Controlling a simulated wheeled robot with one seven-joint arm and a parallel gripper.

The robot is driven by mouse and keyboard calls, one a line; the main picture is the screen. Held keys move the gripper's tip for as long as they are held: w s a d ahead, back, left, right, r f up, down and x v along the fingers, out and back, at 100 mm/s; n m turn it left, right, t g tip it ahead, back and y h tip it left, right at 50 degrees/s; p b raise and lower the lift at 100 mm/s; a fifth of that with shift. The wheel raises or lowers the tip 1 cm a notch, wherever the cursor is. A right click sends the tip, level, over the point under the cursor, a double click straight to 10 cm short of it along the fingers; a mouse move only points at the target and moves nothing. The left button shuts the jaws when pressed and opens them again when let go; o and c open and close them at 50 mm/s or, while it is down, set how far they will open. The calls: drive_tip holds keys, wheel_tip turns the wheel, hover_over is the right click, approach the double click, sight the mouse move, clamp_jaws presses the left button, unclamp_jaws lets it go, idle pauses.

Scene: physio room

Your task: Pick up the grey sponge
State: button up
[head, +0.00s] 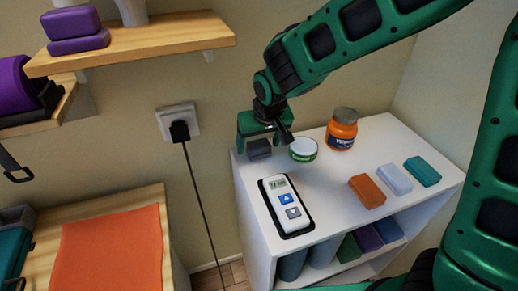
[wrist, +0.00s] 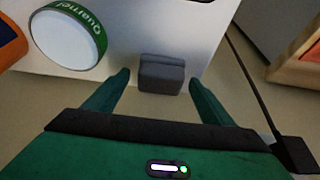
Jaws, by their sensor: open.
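The grey sponge (head: 259,149) is a small dark grey block on the white shelf unit's top, at its back left corner near the wall. In the wrist view the sponge (wrist: 161,74) lies ahead of my gripper, between the lines of its two fingers. My gripper (wrist: 157,85) is open and empty in the wrist view, with one green finger on each side of the sponge's near part. In the head view my gripper (head: 263,143) hangs over that corner and partly hides the sponge. Contact with the sponge cannot be made out.
On the white top (head: 330,215), a green-and-white tin (head: 303,149) stands close right of the sponge, with an orange jar (head: 341,129) beyond. A white device (head: 286,204) lies in front. Orange (head: 367,191), pale (head: 395,179) and teal (head: 422,171) blocks lie right. A cable (head: 200,205) hangs left.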

sight(259, 143)
drive_tip(key=shift+w+f, duration=0.1)
drive_tip(key=shift+f, duration=0.2)
drive_tip(key=shift+c, duration=0.7)
drive_tip(key=c, duration=1)
drive_tip(key=shift+r, duration=0.1)
wheel_tip(259, 143, up, 10)
drive_tip(key=o, duration=0.4)
drive_tip(key=shift+c, duration=1.6)
